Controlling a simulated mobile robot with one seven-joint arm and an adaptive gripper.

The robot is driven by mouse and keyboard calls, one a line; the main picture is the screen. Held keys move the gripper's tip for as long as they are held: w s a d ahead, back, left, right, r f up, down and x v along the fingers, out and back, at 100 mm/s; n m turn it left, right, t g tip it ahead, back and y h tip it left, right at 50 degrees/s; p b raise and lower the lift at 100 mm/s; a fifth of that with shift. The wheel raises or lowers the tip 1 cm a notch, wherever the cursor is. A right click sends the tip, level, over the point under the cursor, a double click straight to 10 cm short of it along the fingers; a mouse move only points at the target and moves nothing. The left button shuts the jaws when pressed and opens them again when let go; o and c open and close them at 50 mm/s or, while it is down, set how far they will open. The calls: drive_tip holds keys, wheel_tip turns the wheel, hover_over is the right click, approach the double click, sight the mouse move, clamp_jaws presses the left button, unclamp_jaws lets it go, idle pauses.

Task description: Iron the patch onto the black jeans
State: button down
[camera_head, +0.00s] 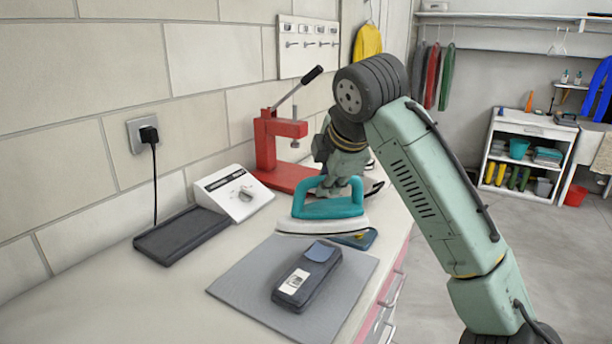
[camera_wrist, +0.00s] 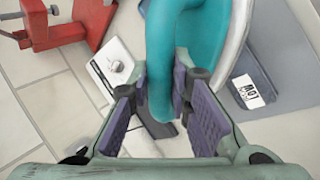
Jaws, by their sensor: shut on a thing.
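The iron (camera_head: 325,209) has a teal handle and a pale soleplate. My gripper (camera_head: 340,182) is shut on its handle from above; in the wrist view the teal handle (camera_wrist: 161,60) lies between the purple-grey finger pads. The iron is at the far edge of the grey mat (camera_head: 240,272); I cannot tell whether it touches the surface. The folded black jeans (camera_head: 288,294) lie on the mat, nearer than the iron and apart from it. A blue patch (camera_head: 321,251) lies on their far end, and a white label (camera_head: 296,281) shows on them.
A red press (camera_head: 283,150) stands behind the iron. A white control box (camera_head: 233,193) and dark pad (camera_head: 182,236) are at the left, near a wall plug (camera_head: 149,134). A small blue item (camera_head: 362,238) lies beside the iron. The near left counter is clear.

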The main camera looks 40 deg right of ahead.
sight(327, 207)
drive_tip(key=shift+f+b, duration=2.5)
drive_tip(key=shift+f, duration=0.4)
drive_tip(key=shift+f+b, duration=0.35)
drive_tip(key=shift+f, duration=0.35)
idle(2.1)
idle(1.4)
wheel_tip(327, 207, up, 9)
drive_tip(key=p, duration=0.8)
drive_tip(key=shift+r, duration=0.15)
